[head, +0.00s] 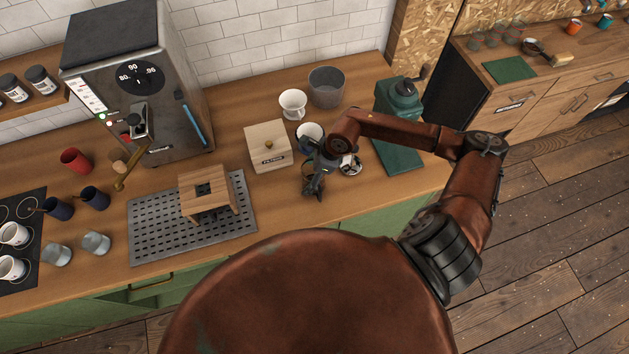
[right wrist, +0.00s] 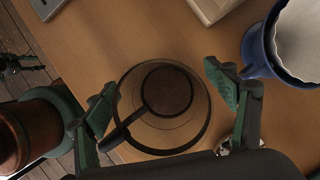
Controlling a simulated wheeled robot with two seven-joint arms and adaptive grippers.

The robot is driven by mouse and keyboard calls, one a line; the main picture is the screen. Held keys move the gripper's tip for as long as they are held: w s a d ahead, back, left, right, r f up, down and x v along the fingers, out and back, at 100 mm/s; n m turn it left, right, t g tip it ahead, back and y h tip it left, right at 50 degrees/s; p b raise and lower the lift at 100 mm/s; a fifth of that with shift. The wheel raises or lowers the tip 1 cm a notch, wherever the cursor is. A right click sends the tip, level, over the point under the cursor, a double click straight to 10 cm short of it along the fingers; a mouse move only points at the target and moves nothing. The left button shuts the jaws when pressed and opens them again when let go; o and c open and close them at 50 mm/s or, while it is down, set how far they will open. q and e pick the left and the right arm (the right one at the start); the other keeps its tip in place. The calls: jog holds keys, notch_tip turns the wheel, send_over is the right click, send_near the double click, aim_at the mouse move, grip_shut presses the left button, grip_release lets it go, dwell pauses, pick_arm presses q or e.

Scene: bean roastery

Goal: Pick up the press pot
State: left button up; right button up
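The press pot (right wrist: 168,92) shows from above in the right wrist view as a round glass vessel with a dark rim and a dark round middle. A dark bar reaches from it toward the lower left. My right gripper (right wrist: 165,95) is open, one fingertip on each side of the pot in that view. I see no clear contact, and the height gap is hard to judge. In the head view my right gripper (head: 314,176) is over the counter, in front of the filter box, and mostly hides the pot.
A blue dripper with white filter (right wrist: 295,45) stands close by. The wooden filter box (head: 268,146) is left of my gripper. A small metallic dish (head: 350,165) and green grinder (head: 398,100) are right. A wooden stand (head: 205,185) sits on the perforated tray (head: 150,235).

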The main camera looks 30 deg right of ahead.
jog(key=c, duration=1.6)
jog(key=shift+o, duration=0.2)
jog(key=shift+w, duration=0.1)
jog(key=shift+r, duration=0.5)
notch_tip(320, 180, up, 2)
jog(key=shift+r+b, duration=0.1)
jog(key=shift+b, duration=0.65)
jog(key=s+d+r, duration=0.4)
jog(key=s+r, duration=0.5)
jog(key=s, duration=0.4)
jog(key=shift+s+d+r, duration=0.15)
jog(key=shift+s+r, duration=0.05)
jog(key=shift+r, duration=0.2)
